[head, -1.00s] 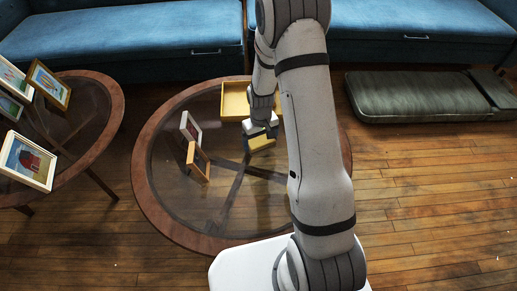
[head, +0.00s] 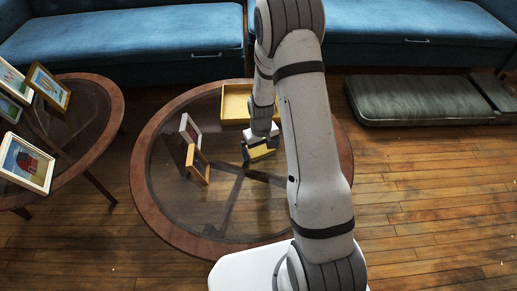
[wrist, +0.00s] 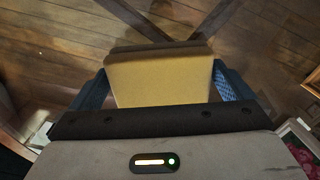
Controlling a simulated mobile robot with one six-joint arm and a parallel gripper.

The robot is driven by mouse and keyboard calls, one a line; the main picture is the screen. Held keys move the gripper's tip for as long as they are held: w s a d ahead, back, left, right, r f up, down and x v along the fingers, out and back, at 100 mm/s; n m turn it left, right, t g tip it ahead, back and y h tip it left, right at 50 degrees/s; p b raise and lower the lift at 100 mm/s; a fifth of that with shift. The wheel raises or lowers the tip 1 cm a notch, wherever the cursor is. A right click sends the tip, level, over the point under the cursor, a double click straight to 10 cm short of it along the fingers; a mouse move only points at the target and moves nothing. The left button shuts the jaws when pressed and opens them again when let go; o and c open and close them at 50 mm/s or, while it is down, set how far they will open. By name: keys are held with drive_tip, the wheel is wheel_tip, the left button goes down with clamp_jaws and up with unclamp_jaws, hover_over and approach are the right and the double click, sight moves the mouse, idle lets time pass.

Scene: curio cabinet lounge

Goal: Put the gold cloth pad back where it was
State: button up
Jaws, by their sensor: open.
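The gold cloth pad (head: 262,154) is at the round glass-topped table, right of the small frames. In the wrist view the pad (wrist: 160,80) lies between the two fingers, with a dark edge along its far side. My gripper (head: 259,148) is open around it, and a narrow gap shows beside the pad at each finger. The gripper (wrist: 162,88) hides the pad's near end in the wrist view. I cannot tell whether the pad rests fully on the glass.
A yellow tray (head: 236,104) stands at the back of the round table (head: 160,222). A white frame (head: 190,130) and a wooden frame (head: 198,164) stand left of the gripper. Another table (head: 108,130) with several pictures is at the left. Front glass is clear.

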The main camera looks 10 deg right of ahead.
sight(261, 149)
wheel_tip(261, 149, up, 13)
drive_tip(key=p, duration=0.4)
drive_tip(key=s+r+m+t, duration=0.1)
drive_tip(key=s+r+m, duration=0.1)
drive_tip(key=s+r, duration=1.7)
drive_tip(key=s+a, duration=0.1)
drive_tip(key=s, duration=0.2)
drive_tip(key=shift+r, duration=0.2)
